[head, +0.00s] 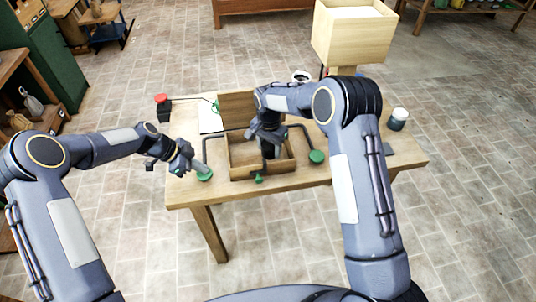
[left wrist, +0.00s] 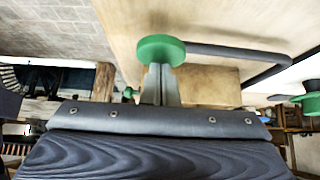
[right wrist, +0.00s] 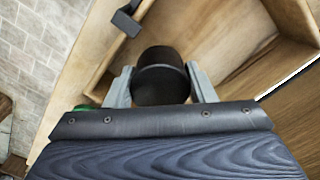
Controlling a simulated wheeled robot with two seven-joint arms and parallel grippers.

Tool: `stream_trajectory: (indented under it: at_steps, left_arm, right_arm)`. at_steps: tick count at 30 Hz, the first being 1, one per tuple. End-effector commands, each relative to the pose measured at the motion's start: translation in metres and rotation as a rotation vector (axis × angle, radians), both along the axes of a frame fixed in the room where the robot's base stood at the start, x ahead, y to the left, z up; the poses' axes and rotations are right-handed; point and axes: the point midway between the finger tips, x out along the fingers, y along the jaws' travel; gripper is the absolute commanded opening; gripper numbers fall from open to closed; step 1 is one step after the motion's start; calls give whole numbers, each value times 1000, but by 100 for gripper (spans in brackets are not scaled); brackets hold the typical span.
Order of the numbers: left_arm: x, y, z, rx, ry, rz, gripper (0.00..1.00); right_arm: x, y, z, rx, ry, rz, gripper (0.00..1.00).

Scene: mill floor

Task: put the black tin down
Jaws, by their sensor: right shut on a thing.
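The black tin (right wrist: 160,80) is between the fingers of my right gripper (right wrist: 160,86), which is shut on it. In the head view my right gripper (head: 267,140) is over the open wooden box (head: 242,172) on the table, with the dark tin (head: 267,151) below it, partly hidden. The right wrist view shows the tin within the box area; I cannot tell whether it touches the floor. My left gripper (head: 190,167) has its fingers together, with a green knob (head: 205,175) at their tips. The knob also shows in the left wrist view (left wrist: 160,48).
Dark bars with green ends, one at the right (head: 317,156), flank the box. A tall wooden bin (head: 350,38) is behind. The table's front right is clear.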

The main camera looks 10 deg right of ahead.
Motion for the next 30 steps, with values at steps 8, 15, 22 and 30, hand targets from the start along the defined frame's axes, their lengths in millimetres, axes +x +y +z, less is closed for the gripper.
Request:
stream_trajectory:
  at_steps: [8,15,22,30]
  left_arm:
    - [0,0,0,0,0,0,0]
    - [0,0,0,0,0,0,0]
    - [0,0,0,0,0,0,0]
    - [0,0,0,0,0,0,0]
  right_arm:
    - [-1,0,-33,0,4,0,25]
    - [0,0,-38,1,-1,1,25]
    - [-1,0,-42,0,1,1,54]
    - [0,0,-42,1,1,1,59]
